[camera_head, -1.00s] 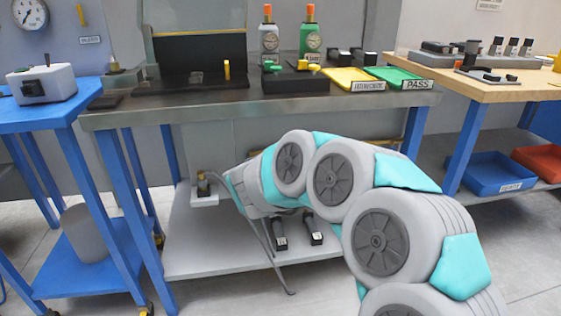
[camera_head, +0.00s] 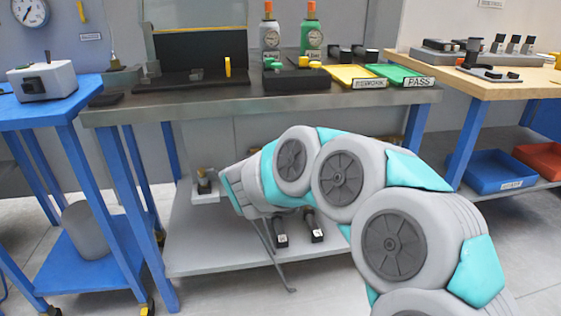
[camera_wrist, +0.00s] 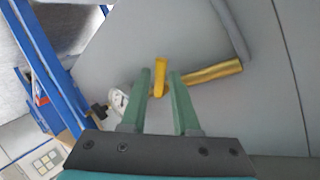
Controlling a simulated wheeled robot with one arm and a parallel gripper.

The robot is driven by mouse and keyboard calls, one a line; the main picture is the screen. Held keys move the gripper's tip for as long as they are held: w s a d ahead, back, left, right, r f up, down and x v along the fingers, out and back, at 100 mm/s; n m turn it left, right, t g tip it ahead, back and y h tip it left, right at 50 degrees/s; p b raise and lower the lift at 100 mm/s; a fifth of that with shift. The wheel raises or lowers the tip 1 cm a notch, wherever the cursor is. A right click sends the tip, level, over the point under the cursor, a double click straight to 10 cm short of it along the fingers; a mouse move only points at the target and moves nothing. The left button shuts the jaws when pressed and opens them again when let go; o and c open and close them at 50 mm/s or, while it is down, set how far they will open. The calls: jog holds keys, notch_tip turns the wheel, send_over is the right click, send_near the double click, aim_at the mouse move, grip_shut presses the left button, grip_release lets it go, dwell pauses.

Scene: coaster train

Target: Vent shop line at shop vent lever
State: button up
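A yellow lever (camera_wrist: 160,78) stands by a brass pipe (camera_wrist: 212,74) in the wrist view; I take it for the shop vent lever, though no label is readable there. My gripper (camera_wrist: 159,72) has two green fingers, spread apart. The lever shows in the gap between them, with clear space at both sides. How deep it sits between them I cannot tell. A small brass fitting on a white block (camera_head: 205,196) is left of my wrist there.
The steel bench (camera_head: 135,115) stands above my arm, with its lower shelf (camera_head: 215,258) below. Two black items (camera_head: 280,240) are on that shelf. A blue cart (camera_head: 75,270) is at left. A yellow wall lever (camera_head: 81,12) with a label is at upper left.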

jog(key=v, duration=0.5)
jog(key=shift+s+a+r, duration=0.1)
jog(key=shift+s, duration=0.3)
jog(key=shift+o, duration=0.9)
jog(key=shift+r, duration=0.15)
jog(key=shift+o, duration=0.5)
notch_tip(320, 180, up, 8)
jog(key=w+d+n+t+y+b, duration=0.1)
jog(key=w+d+n+t+y, duration=0.1)
jog(key=n, duration=0.6)
jog(key=shift+w+d+t+b, duration=0.4)
jog(key=shift+w+t, duration=0.05)
jog(key=shift+t, duration=0.55)
jog(key=s+d+f+n+g+y+b, duration=0.1)
jog(key=f+n+y+b, duration=0.2)
jog(key=n, duration=0.9)
jog(key=s+d+f+n+y+b, duration=0.1)
jog(key=f+n+y, duration=0.3)
jog(key=n, duration=0.8)
jog(key=s+d+f+n+g+y+b, duration=0.1)
jog(key=s+f+n+y+b, duration=0.2)
jog(key=n, duration=0.8)
jog(key=f+p+x, duration=0.1)
jog(key=x, duration=0.7)
jog(key=shift+w+d+f+n+p, duration=0.2)
jog(key=shift+w+n+p, duration=0.1)
jog(key=shift+w+p, duration=0.15)
